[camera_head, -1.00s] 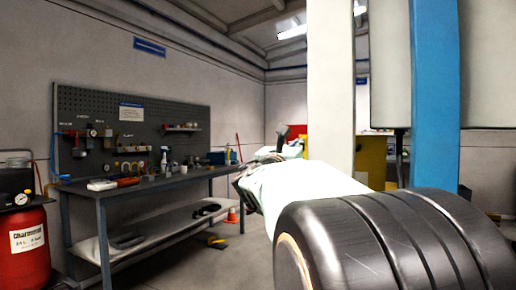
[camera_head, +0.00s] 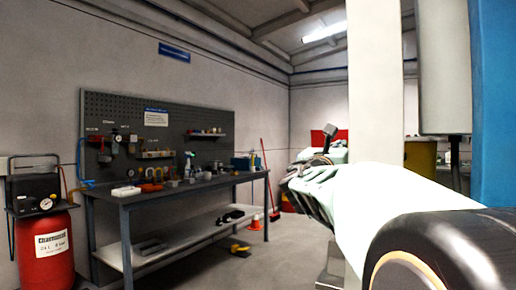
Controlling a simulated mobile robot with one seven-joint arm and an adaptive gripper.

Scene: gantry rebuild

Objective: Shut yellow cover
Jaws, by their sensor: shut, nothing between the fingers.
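My gripper (camera_head: 306,192) shows dark at the far end of my pale arm, right of the picture's middle. It is shut and holds nothing. Its fingertips are small and hard to make out. A yellow object (camera_head: 421,158) stands behind, right of the white post and partly hidden by my arm. I cannot tell whether it is the yellow cover or whether a cover on it is open. My gripper is to the left of it, apart from it in the picture.
A workbench (camera_head: 160,192) with tools stands along the left wall. A red compressor tank (camera_head: 45,250) is at the far left. A white post (camera_head: 376,80) and a blue post (camera_head: 494,100) stand at the right.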

